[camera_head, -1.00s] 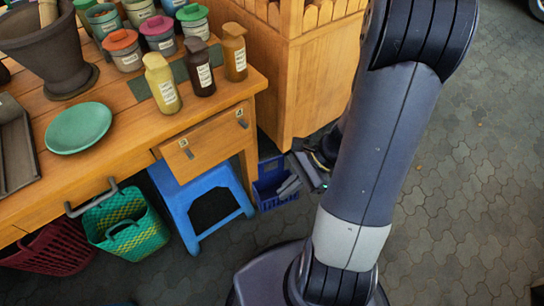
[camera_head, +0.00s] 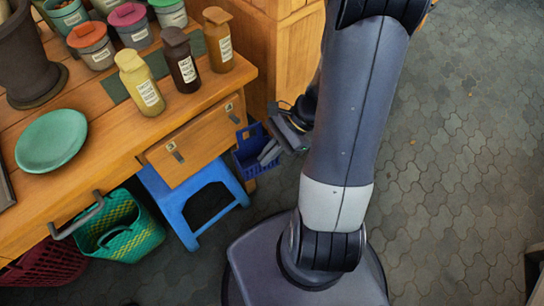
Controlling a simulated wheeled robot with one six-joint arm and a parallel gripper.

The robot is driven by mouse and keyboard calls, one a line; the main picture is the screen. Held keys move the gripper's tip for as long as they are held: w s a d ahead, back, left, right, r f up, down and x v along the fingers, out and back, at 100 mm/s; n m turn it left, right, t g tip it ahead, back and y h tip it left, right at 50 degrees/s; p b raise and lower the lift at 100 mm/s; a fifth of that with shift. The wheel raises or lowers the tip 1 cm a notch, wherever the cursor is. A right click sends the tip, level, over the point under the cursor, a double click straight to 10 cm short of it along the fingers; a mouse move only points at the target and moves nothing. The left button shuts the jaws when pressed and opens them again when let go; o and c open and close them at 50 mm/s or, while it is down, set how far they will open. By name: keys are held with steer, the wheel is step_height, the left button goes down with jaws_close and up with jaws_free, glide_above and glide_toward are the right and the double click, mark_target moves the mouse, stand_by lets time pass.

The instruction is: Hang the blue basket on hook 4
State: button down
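The blue basket (camera_head: 246,160) is a small open crate with slotted walls, off the right front corner of the wooden table. My gripper (camera_head: 268,153) is at its right side, with its dark fingers over the rim, and appears shut on it. The exact grip is partly hidden. Two small dark hooks with pale tags are on the table's front panel, one at the right (camera_head: 233,114) and one further left (camera_head: 175,153). The tag numbers are too small to read, so I cannot tell which is hook 4. The basket is below and right of the right hook, apart from it.
A blue stool (camera_head: 178,203) stands under the table (camera_head: 110,135). A green basket (camera_head: 140,232) and a dark red basket (camera_head: 45,265) are at lower left. Bottles and jars crowd the tabletop beside a green plate (camera_head: 52,140). Paved floor (camera_head: 450,190) at right is clear.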

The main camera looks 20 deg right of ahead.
steer(key=shift+w+a+f+b, duration=0.15)
steer(key=shift+w+a, duration=0.15)
steer(key=shift+w, duration=0.65)
steer(key=shift+w+a+f+b, duration=0.1)
steer(key=shift+w+a+b, duration=0.2)
steer(key=shift+w, duration=0.7)
steer(key=shift+w+a+f+b, duration=0.1)
steer(key=shift+w+a, duration=0.25)
steer(key=shift+w, duration=0.6)
steer(key=shift+w+a+f, duration=0.1)
steer(key=shift+w+f, duration=0.15)
steer(key=shift+w, duration=0.35)
steer(key=shift+w, duration=0.15)
steer(key=c, duration=1.8)
jaws_free()
steer(key=shift+a+f, duration=0.1)
steer(key=shift+a, duration=0.05)
steer(key=shift+o, duration=1.4)
steer(key=p, duration=0.3)
glide_toward(257, 136)
steer(key=shift+w+a+f, duration=0.3)
steer(key=shift+w+f, duration=0.1)
steer(key=shift+f, duration=0.1)
steer(key=shift+w+a+f, duration=0.35)
steer(key=shift+f, duration=0.15)
